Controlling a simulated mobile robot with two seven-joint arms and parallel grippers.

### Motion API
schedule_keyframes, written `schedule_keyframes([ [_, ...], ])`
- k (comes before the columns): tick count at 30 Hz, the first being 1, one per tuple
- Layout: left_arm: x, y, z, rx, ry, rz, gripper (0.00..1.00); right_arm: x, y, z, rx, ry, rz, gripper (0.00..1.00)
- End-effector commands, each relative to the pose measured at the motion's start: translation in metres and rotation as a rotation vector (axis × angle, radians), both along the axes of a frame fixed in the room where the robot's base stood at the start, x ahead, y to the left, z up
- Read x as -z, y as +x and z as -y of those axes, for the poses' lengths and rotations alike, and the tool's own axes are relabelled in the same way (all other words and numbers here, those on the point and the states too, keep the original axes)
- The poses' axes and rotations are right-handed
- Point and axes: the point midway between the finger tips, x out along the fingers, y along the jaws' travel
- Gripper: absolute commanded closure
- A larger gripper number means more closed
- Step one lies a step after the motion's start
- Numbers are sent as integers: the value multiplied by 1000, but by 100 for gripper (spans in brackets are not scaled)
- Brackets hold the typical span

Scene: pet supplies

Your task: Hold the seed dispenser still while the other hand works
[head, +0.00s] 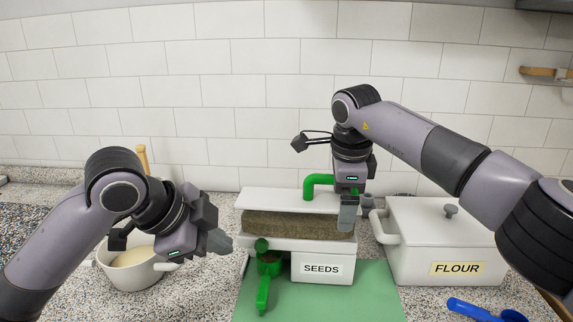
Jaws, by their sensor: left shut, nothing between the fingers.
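The seed dispenser (322,285) stands on a green mat (365,305). It has a white lower body with a SEEDS label, a brown band of seeds (290,224), a white top (275,200) and a green handle (318,181). A green part (264,285) hangs at its front left. My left gripper (226,243) is shut and empty, just left of the dispenser and apart from it. My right gripper (348,217) points down at the dispenser's top right, in front of part of the green handle. Whether its fingers grip anything is unclear.
A white FLOUR container (420,250) with a lid stands close on the right. A white pot (130,275) with pale contents is at left, partly behind my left arm. A blue utensil (475,310) lies at front right. A tiled wall (235,90) closes the back.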

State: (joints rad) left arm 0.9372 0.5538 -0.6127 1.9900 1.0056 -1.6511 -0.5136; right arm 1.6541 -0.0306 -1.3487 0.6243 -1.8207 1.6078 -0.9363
Motion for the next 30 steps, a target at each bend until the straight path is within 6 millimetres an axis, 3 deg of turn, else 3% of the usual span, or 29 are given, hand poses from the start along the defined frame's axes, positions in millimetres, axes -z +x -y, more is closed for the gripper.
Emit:
schedule_keyframes([
  [5, 0, 0, 0, 0, 0, 0, 100, -4, -2, -1, -1, 1, -6, 0],
  [21, 0, 0, 0, 0, 0, 0, 100, -106, -23, 0, 0, 0, 3, 0],
  [30, 0, 0, 0, 0, 0, 0, 100, -119, -26, 0, 0, 1, 2, 0],
])
